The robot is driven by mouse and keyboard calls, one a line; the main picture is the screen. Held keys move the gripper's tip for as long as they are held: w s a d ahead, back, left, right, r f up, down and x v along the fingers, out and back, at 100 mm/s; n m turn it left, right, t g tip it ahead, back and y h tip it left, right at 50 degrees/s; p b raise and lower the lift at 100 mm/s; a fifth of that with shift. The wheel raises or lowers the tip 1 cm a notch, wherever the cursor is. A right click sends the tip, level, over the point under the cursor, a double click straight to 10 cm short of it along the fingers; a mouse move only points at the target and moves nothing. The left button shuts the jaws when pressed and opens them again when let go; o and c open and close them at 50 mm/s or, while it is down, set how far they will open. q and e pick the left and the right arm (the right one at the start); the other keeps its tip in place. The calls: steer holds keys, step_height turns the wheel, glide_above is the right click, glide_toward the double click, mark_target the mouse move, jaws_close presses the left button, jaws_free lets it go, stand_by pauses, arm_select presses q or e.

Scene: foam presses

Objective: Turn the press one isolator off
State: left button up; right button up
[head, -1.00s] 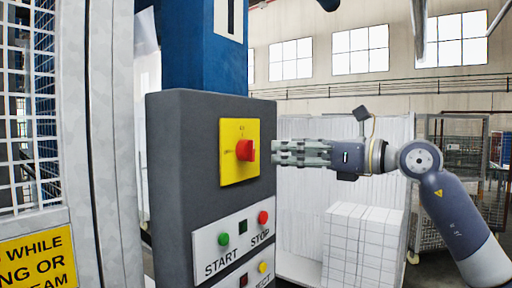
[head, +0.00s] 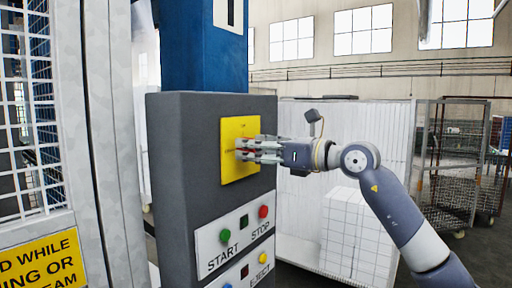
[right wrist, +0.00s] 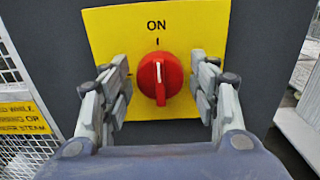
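The isolator is a red rotary knob (right wrist: 160,78) on a yellow plate (head: 233,165) on the grey control box (head: 180,190). In the right wrist view the plate reads ON above the knob, and the knob's white line points up at the ON mark. My right gripper (right wrist: 162,90) is open, with one finger on each side of the knob and visible gaps between. In the head view the right gripper (head: 258,150) is in front of the plate and hides most of the knob. My left gripper is not in view.
Below the plate are a green START button (head: 224,236), a red STOP button (head: 263,212) and a yellow button (head: 263,257). A mesh guard (head: 30,120) stands at the left. White blocks (head: 355,235) and a wire cage trolley (head: 450,170) stand at the right.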

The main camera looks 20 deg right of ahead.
steer(key=c, duration=0.6)
steer(key=shift+o, duration=0.2)
steer(key=n+b, duration=0.2)
steer(key=n, duration=0.4)
steer(key=n+b, duration=0.1)
steer(key=n, duration=0.5)
steer(key=n+b, duration=0.2)
steer(key=n, duration=0.3)
steer(key=shift+s+a+f+n+b, duration=0.15)
steer(key=shift+a+f+n+b, duration=0.1)
steer(key=shift+n+b, duration=0.15)
steer(key=o, duration=1.1)
